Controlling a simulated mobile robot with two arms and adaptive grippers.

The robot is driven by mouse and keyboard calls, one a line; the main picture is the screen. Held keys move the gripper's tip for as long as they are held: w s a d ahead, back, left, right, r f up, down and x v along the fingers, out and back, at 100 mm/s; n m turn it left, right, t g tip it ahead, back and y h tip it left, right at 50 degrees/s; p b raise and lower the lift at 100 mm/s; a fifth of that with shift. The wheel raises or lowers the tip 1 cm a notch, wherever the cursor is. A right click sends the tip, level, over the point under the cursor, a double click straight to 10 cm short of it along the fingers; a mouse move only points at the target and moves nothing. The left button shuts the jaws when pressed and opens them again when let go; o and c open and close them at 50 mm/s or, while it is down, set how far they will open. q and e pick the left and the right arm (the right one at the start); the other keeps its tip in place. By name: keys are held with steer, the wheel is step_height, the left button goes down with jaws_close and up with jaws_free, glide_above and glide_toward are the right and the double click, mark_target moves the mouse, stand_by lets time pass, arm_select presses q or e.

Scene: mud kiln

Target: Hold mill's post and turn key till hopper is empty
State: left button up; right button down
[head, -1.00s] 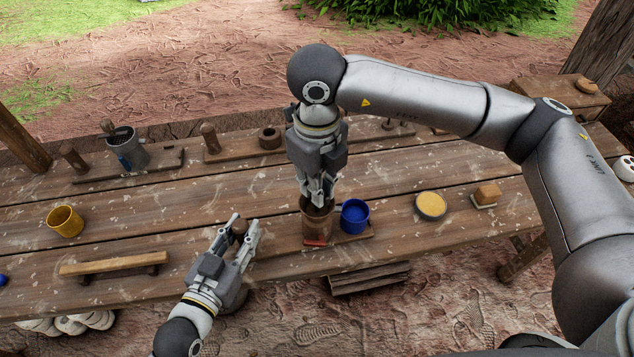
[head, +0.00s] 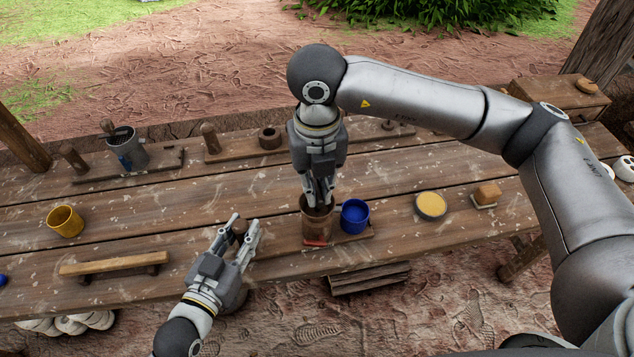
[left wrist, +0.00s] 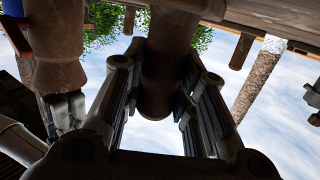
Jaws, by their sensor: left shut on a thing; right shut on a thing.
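The mill is a brown cylinder (head: 315,228) with a red mark low on its front, on a wooden base board (head: 282,242) near the table's front edge. My right gripper (head: 319,207) points down into its top, shut on the key, which is mostly hidden by the fingers. The post (head: 240,228) stands at the left end of the board. My left gripper (head: 246,232) is shut around it. In the left wrist view the post (left wrist: 165,75) is between the two fingers. The inside of the hopper cannot be made out.
A blue mug (head: 355,217) stands just right of the mill. A yellow dish (head: 431,206) and a small block (head: 487,194) are further right. A yellow mug (head: 65,221) and a wooden bar (head: 113,263) are at left.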

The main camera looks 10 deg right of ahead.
mark_target(317, 188)
stand_by(0.3)
steer(key=c, duration=1.5)
jaws_free()
step_height(317, 188, up, 12)
